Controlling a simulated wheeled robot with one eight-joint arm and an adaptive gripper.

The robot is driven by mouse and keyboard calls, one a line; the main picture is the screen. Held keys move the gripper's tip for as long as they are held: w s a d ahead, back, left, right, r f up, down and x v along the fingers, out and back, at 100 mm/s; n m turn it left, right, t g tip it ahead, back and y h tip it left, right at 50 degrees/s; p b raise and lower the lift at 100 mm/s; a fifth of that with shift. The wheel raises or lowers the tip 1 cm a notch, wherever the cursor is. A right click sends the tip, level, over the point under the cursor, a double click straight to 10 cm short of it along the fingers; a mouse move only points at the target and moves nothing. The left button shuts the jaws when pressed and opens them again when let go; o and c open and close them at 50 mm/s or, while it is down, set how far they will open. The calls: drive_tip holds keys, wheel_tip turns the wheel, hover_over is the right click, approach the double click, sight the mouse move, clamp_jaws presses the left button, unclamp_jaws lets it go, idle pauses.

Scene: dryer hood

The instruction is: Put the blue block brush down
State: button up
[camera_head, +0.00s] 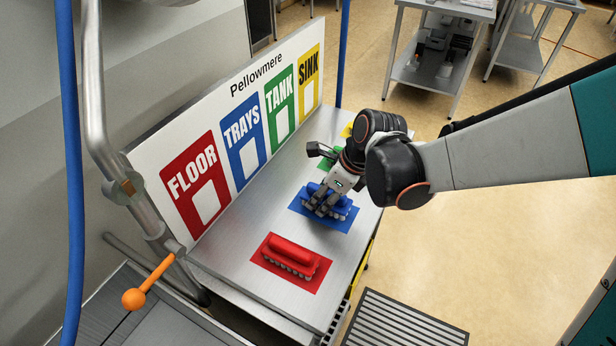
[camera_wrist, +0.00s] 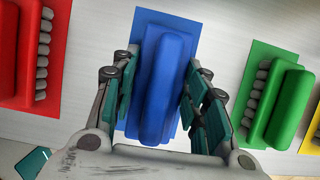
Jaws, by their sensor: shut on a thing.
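The blue block brush (camera_head: 332,203) is at the blue mat (camera_head: 327,222) on the steel bench, below the TRAYS sign. In the wrist view the blue brush (camera_wrist: 163,88) lies lengthwise between my two fingers, with the blue mat (camera_wrist: 147,24) showing beyond it. My gripper (camera_head: 322,207) points down and is shut on the brush, one finger on each side; it also shows in the wrist view (camera_wrist: 160,100). The brush looks level and at or very close to the mat; I cannot tell whether its bristles touch. The fingers hide part of its sides.
A red brush (camera_head: 291,255) sits on a red mat nearer the front, and a green brush (camera_wrist: 274,100) on a green mat on the other side. A sign board (camera_head: 236,125) stands along the bench's back. An orange-knobbed lever (camera_head: 134,299) is at lower left.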

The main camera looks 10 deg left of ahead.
drive_tip(key=shift+f+b, duration=0.3)
drive_tip(key=shift+f, duration=0.2)
drive_tip(key=shift+f, duration=0.1)
drive_tip(key=o, duration=1.4)
